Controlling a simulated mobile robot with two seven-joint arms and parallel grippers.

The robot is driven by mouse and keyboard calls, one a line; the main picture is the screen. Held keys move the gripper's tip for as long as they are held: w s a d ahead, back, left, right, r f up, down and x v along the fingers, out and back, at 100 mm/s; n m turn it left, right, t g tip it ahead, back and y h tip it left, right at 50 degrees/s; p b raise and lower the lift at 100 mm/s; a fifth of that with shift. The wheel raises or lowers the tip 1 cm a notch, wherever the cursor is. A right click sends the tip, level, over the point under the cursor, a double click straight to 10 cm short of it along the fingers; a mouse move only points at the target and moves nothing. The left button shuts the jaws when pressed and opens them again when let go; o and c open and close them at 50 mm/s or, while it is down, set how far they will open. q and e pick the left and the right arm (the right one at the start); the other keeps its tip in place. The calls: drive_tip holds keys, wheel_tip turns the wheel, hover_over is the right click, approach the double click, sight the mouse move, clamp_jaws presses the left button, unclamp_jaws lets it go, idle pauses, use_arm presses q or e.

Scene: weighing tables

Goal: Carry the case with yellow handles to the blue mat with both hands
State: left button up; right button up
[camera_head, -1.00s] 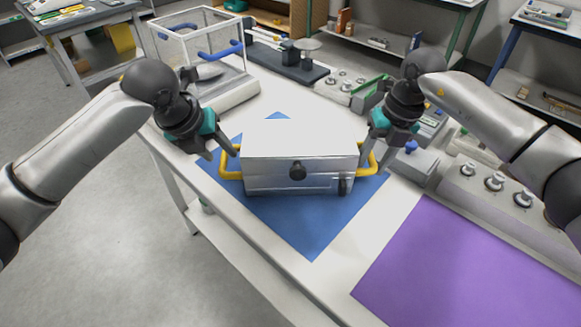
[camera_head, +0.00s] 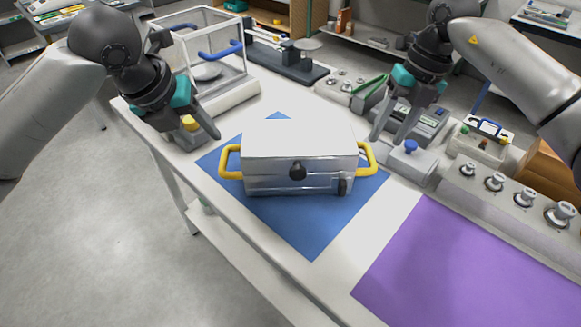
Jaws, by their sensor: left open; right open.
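The silver-white case (camera_head: 300,160) rests level on the blue mat (camera_head: 310,234). Its left yellow handle (camera_head: 229,162) and right yellow handle (camera_head: 368,158) are both free. My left gripper (camera_head: 203,138) is open, to the left of the left handle and apart from it. My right gripper (camera_head: 389,137) is open and empty, above and to the right of the right handle, apart from the case. The case hides the middle of the mat.
A purple mat (camera_head: 470,270) lies at the front right of the white table. A row of weights (camera_head: 495,182) stands along the right. A clear box with blue handles (camera_head: 200,50) and a dark balance (camera_head: 290,62) stand behind. Bare table shows between the mats.

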drive_tip(key=shift+d+r, duration=0.2)
drive_tip(key=shift+r, duration=0.65)
drive_tip(key=shift+d+r, duration=0.15)
drive_tip(key=shift+r, duration=0.7)
